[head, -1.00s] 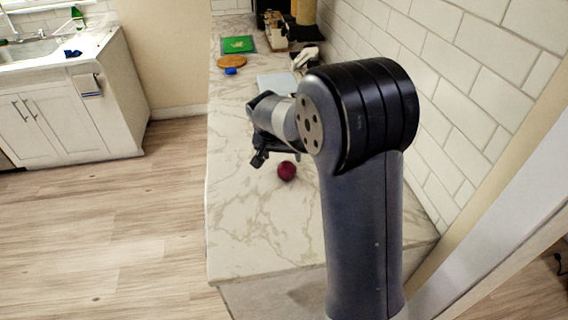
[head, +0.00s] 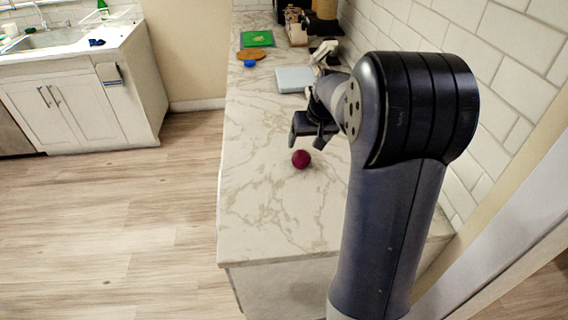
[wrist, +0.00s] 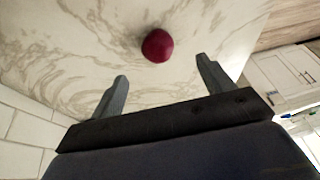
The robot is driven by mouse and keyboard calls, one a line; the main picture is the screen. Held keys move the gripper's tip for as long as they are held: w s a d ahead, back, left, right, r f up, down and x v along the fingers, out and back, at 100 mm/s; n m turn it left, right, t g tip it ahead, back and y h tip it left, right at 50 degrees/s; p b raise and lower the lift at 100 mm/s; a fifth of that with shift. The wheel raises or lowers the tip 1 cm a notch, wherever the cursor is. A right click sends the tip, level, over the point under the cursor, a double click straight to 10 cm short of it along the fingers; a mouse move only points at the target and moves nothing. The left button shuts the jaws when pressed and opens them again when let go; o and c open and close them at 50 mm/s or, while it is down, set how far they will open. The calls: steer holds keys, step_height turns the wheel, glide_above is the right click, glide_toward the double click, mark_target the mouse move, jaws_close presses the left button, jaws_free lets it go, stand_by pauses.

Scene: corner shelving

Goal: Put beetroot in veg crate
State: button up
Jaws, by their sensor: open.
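The beetroot (head: 301,159) is a small dark red ball on the marble countertop. In the wrist view the beetroot (wrist: 157,46) lies on bare counter, beyond the fingertips and roughly between their lines. My gripper (head: 310,138) hangs just above and behind the beetroot in the head view. In the wrist view my gripper (wrist: 162,68) has its two fingers spread wide with nothing between them, apart from the beetroot. I cannot make out a veg crate in these frames; my arm hides part of the counter.
The marble counter (head: 262,215) is clear around the beetroot. Farther back are a pale grey flat box (head: 295,80), a blue item (head: 250,63), a round wooden board (head: 251,54) and a green board (head: 257,38). A white tiled wall (head: 480,40) bounds the right side.

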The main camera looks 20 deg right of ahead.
mark_target(303, 154)
steer(key=x, duration=0.5)
steer(key=shift+w+d+f+p, duration=0.1)
steer(key=shift+d+f+p, duration=0.1)
steer(key=shift+p, duration=0.15)
steer(key=x, duration=0.2)
steer(key=p+x, duration=0.1)
steer(key=x, duration=0.1)
steer(key=shift+w+d+r+p, duration=0.1)
steer(key=shift+w+d+p, duration=0.1)
steer(key=shift+p, duration=0.1)
steer(key=shift+w+f, duration=0.25)
steer(key=shift+f, duration=0.4)
steer(key=c, duration=1.2)
